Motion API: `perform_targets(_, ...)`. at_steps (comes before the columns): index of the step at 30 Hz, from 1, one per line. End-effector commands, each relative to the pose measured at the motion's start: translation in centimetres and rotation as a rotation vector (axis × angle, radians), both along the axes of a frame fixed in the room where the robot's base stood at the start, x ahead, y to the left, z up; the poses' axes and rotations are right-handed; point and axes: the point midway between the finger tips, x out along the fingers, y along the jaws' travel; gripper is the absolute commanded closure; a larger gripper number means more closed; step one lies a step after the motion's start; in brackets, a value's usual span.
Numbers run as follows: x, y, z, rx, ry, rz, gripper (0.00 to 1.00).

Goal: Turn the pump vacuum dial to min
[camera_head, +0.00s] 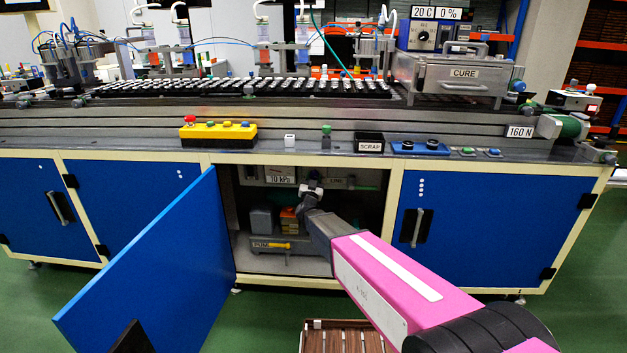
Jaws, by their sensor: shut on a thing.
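The open cabinet under the bench holds a pump panel with a readout (280,180) of 10 kPa. My gripper (313,181) reaches into the cabinet at this panel, just right of the readout. It is shut on the vacuum dial, which is small and mostly hidden by the gripper. The dial's pointer and its min mark cannot be made out.
The blue cabinet door (160,270) stands wide open at the left of my arm. A grey unit with a yellow handle (272,245) sits on the cabinet floor. A wooden slatted crate (345,340) is on the floor in front. The closed right door (465,232) is beside the opening.

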Motion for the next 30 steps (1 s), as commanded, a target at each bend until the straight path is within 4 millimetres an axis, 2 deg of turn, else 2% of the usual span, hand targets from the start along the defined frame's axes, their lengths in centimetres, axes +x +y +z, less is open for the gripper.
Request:
perform_targets(9,-0.01,0.21,0.07,0.246,-0.008,0.0,0.84)
perform_targets(18,-0.03,0.16,0.07,0.258,-0.009,0.001,0.84)
perform_targets(19,-0.02,0.16,0.06,0.257,-0.009,0.0,0.51)
perform_targets(21,-0.02,0.16,0.06,0.257,-0.009,0.0,0.35)
perform_targets(30,-0.18,0.18,0.0,0.255,-0.009,0.0,0.35)
